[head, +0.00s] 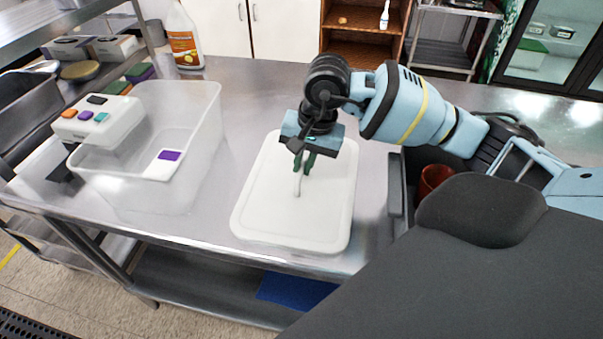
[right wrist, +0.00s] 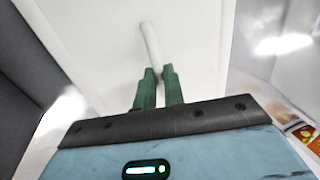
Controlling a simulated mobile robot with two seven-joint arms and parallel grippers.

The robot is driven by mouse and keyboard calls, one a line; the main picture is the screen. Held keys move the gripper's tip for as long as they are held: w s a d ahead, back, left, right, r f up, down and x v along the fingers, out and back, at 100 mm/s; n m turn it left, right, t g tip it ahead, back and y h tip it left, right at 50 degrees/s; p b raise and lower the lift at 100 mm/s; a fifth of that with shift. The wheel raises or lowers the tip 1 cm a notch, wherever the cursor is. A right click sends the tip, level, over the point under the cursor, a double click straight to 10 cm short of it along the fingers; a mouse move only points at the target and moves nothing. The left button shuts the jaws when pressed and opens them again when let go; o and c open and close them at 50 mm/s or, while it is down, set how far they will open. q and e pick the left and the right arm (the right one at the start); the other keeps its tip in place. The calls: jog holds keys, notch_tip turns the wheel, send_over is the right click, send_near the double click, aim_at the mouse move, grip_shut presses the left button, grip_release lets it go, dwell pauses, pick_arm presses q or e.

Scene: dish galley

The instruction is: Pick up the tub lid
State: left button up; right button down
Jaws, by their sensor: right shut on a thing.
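The tub lid (head: 266,216) is a white rounded rectangle with a thin bar handle in its middle, on or just above the steel counter; I cannot tell which. My right gripper (head: 304,172) is over the lid with its green fingers pointing down, shut on the handle. The right wrist view shows the two green fingers (right wrist: 160,88) on either side of the near end of the white handle (right wrist: 150,42), with the lid (right wrist: 90,40) behind. My left gripper is not in view.
A clear, open tub (head: 200,150) stands left of the lid, with a white box with coloured buttons (head: 98,118) and a purple-marked piece (head: 169,156). A spray bottle (head: 184,38) stands behind. A dark bin with a red cup (head: 433,177) is at the right. Counter behind the lid is clear.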

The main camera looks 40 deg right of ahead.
aim_at(303, 166)
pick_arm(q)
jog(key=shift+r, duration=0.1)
pick_arm(e)
jog(key=shift+r, duration=0.15)
notch_tip(303, 166, up, 4)
jog(key=shift+f+p, duration=0.1)
jog(key=shift+p, duration=0.8)
jog(key=s+a+p, duration=0.1)
jog(key=s+a, duration=0.2)
jog(key=s+a+p, duration=0.1)
jog(key=s+a, duration=0.2)
jog(key=a, duration=0.1)
jog(key=s+a+r+p, duration=0.1)
jog(key=s+a, duration=0.2)
jog(key=a, duration=0.1)
jog(key=shift+s, duration=0.25)
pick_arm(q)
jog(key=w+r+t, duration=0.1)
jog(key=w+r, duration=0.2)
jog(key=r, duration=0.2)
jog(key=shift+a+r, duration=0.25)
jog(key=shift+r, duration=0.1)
pick_arm(e)
jog(key=shift+s+a, duration=0.5)
jog(key=shift+a, duration=0.05)
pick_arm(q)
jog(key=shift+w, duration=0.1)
pick_arm(e)
jog(key=shift+s+f, duration=0.1)
jog(key=shift+f, duration=0.05)
